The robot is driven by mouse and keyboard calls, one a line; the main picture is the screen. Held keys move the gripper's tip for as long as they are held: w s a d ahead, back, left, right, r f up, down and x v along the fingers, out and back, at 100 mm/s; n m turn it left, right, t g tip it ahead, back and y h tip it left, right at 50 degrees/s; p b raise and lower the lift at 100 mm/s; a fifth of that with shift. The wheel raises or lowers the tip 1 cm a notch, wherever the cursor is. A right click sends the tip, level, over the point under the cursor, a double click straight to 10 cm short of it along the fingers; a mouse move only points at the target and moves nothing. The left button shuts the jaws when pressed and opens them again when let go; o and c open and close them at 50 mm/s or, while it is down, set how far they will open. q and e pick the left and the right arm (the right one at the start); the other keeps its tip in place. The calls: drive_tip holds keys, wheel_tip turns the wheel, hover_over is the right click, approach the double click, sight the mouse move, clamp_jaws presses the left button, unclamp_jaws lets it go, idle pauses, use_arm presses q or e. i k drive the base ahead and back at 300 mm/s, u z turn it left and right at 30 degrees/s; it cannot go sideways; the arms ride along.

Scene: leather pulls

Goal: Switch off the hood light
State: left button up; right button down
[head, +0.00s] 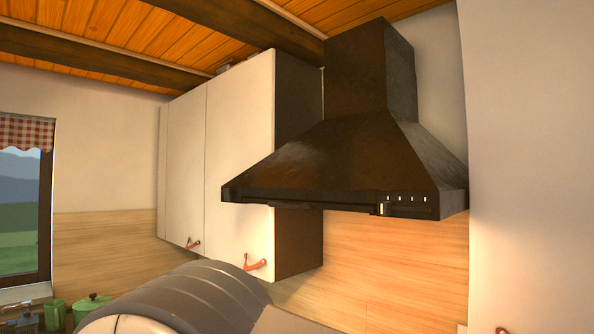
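The range hood (330,160) is a dark brown-black chimney hood on the wall right of centre in the head view. Its front edge carries a control strip (408,206) with several small pale marks and a pale-faced switch or knob (381,209) at the strip's left end. The wall below the hood looks warmly lit; the lamp itself is hidden under the hood. A grey rounded part at the bottom centre appears to be mine. Neither gripper is in view, and nothing of mine touches the hood.
White wall cabinets (237,150) with red leather pulls (255,263) hang left of the hood. A tall pale panel (530,150) stands close on the right. A green pot (92,308) sits at the lower left near a window (22,210). Space before the hood looks clear.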

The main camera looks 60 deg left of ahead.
sight(228, 193)
drive_tip(key=u, duration=1.3)
